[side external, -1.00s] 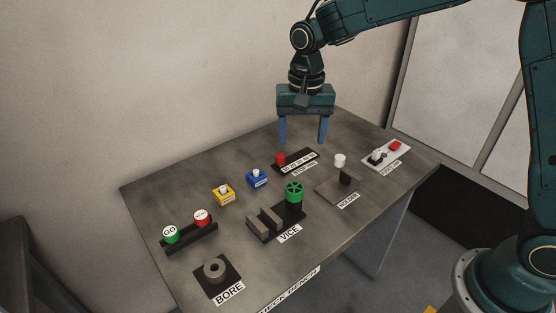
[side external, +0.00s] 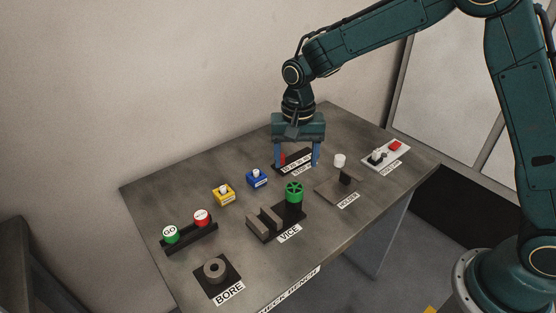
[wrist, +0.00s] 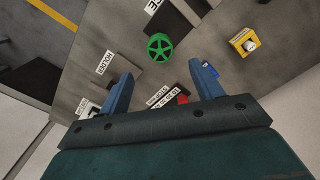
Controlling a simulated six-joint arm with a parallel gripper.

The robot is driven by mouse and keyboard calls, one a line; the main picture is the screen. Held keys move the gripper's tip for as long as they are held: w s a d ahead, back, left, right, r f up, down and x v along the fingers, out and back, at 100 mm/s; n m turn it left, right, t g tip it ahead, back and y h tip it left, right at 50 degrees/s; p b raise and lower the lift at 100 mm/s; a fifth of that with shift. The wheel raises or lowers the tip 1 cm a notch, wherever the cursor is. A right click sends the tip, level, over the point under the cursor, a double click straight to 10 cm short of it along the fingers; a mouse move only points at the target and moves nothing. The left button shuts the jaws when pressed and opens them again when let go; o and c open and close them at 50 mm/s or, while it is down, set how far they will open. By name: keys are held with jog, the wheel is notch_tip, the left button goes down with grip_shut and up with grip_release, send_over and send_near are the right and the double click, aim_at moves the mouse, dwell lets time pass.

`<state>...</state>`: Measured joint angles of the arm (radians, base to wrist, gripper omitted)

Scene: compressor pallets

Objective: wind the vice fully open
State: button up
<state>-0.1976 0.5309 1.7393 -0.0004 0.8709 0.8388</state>
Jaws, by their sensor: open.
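The vice (side external: 264,222) is a dark block with jaws on the bench, with a gap showing between the jaws. Its green spoked handwheel (side external: 294,191) stands upright at the right end. The handwheel also shows in the wrist view (wrist: 159,47), ahead of and between my fingers. My gripper (side external: 297,168) is open and empty, with blue fingers pointing down. It is behind the handwheel, over the black strip with the red block, and not touching the handwheel. In the wrist view my gripper (wrist: 158,80) shows both fingers spread wide.
A red block (side external: 281,159) on a black labelled strip is close by my fingers.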

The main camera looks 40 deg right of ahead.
aim_at(295, 187)
notch_tip(295, 187, down, 8)
jog(key=shift+f, duration=0.25)
dwell(0.4)
jog(key=c, duration=1)
